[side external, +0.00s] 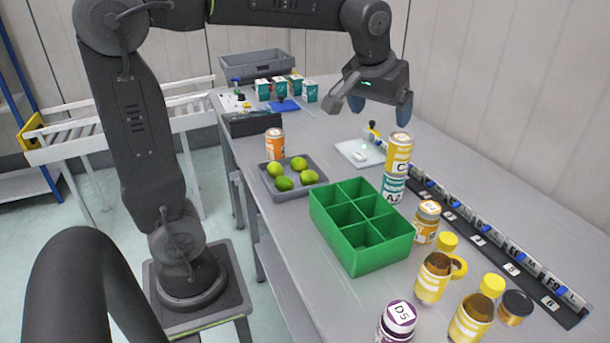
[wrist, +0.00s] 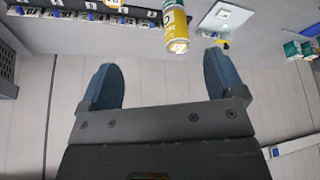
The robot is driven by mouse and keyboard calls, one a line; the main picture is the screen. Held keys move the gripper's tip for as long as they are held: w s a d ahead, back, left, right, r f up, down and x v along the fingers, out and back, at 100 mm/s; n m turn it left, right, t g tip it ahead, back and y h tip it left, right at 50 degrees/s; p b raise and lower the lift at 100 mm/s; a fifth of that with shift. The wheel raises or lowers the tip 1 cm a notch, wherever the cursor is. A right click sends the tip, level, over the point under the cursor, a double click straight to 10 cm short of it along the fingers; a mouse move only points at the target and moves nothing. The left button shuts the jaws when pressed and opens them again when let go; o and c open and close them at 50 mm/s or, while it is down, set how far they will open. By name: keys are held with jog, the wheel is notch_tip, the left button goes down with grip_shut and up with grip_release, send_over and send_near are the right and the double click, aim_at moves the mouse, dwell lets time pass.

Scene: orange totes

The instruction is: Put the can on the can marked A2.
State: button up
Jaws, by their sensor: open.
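A yellow can with a white label marked C (side external: 399,155) stands upright on top of the teal can marked A2 (side external: 392,188). The A2 can stands on the grey table, right of the green divided box. My gripper (side external: 380,105) is open and empty, above and apart from the yellow can. In the wrist view the yellow can (wrist: 175,30) shows at the top, beyond the two blue fingers of my gripper (wrist: 162,75). The A2 can is not clear in the wrist view.
A green divided box (side external: 362,255) stands left of the stack. A grey tray (side external: 296,196) holds limes, with an orange can (side external: 275,143) at its back. Jars and a mug (side external: 432,282) crowd the front. A labelled rail (side external: 500,248) runs along the right.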

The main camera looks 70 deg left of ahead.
jog(key=s+d+f+m+h, duration=0.1)
jog(key=s+d+f+m, duration=0.1)
jog(key=s, duration=0.7)
jog(key=s+d+f+m+t+h, duration=0.1)
jog(key=s+d+f+m, duration=0.2)
jog(key=s, duration=0.6)
notch_tip(320, 180, down, 2)
jog(key=shift+s+d+f, duration=0.1)
jog(key=shift+s+d, duration=0.05)
jog(key=shift+d, duration=0.45)
